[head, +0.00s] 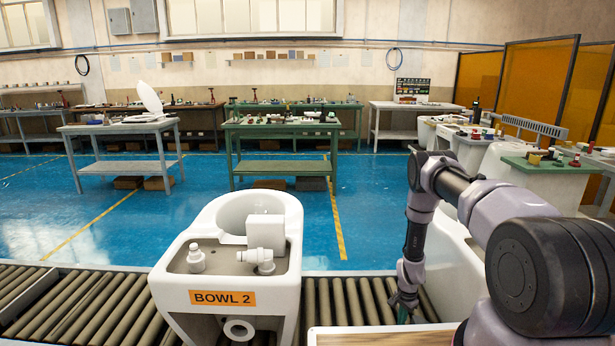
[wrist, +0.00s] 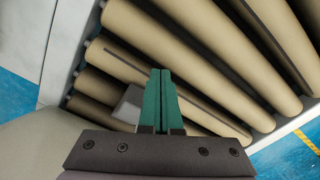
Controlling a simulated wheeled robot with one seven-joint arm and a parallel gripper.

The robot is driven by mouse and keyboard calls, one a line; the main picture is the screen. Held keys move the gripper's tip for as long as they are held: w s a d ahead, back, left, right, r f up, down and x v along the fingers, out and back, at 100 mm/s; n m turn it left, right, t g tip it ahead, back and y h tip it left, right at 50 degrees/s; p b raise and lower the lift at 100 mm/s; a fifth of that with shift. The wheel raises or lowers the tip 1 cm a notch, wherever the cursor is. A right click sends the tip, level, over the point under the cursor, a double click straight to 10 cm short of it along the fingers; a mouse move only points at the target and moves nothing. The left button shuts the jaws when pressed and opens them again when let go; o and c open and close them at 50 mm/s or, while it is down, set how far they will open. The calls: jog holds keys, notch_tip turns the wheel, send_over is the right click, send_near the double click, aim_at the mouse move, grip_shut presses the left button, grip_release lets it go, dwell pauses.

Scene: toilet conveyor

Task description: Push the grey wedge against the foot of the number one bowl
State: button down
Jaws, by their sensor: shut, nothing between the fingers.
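My gripper (head: 401,303) points down over the conveyor rollers in the head view, and its green fingers show together and empty in the wrist view (wrist: 161,74). A small grey block, which looks like the grey wedge (wrist: 127,106), lies just left of the fingers in the wrist view, partly hidden by them and by the gripper body. I cannot tell if they touch. A white bowl (head: 450,262) stands at the right, largely behind my arm; its number is not visible. A pale rounded surface (wrist: 45,142), perhaps that bowl, fills the wrist view's lower left.
Another white bowl, labelled BOWL 2 (head: 222,298), stands on the conveyor left of my gripper. Bare rollers (head: 348,300) lie between it and my gripper. A wooden-edged surface (head: 385,334) is at the front. Workbenches (head: 282,128) stand well back across the blue floor.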

aim_at(412, 322)
jog(key=shift+f, duration=1.15)
jog(key=shift+r, duration=0.25)
dwell(0.5)
jog(key=shift+d, duration=2.3)
dwell(1.6)
jog(key=shift+a, duration=0.15)
jog(key=shift+a, duration=0.2)
jog(key=shift+w, duration=0.2)
jog(key=shift+d, duration=0.4)
dwell(0.4)
jog(key=shift+a, duration=0.15)
